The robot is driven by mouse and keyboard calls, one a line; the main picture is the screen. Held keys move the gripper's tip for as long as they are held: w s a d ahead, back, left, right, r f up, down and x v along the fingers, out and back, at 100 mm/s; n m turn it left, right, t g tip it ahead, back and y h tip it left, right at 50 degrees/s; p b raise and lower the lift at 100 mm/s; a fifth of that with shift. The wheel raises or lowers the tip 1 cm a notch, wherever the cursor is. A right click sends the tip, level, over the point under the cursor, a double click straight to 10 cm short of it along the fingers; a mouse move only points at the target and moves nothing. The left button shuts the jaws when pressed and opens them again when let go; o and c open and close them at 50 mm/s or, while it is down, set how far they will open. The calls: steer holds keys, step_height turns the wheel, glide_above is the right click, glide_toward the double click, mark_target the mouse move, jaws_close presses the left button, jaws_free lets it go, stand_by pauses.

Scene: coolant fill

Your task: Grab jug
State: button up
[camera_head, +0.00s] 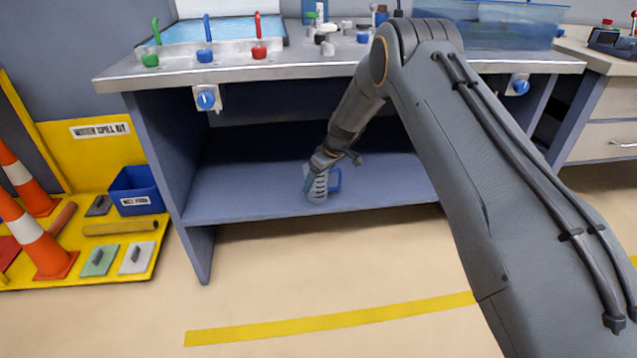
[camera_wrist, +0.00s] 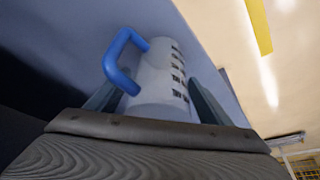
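The jug (camera_head: 318,187) is a white measuring jug with dark graduation marks and a blue handle. It stands on the shelf under the bench. In the wrist view the jug (camera_wrist: 164,78) lies ahead between my fingers, with its handle on the left. My gripper (camera_head: 334,165) is low over the shelf, close to the jug. In the wrist view my gripper (camera_wrist: 158,100) has its two fingers spread, one on each side of the jug. It looks open, and I see no clear grip. The near end of the jug is hidden behind the gripper body.
The shelf (camera_head: 240,196) is otherwise bare where visible, with the benchtop (camera_head: 190,73) above and a side panel at left. Blue knobs (camera_head: 206,100) stick out from the bench front. A yellow spill-kit board with cones (camera_head: 40,240) stands at left. The front floor is clear.

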steer(key=c, duration=0.8)
steer(key=shift+r, duration=0.1)
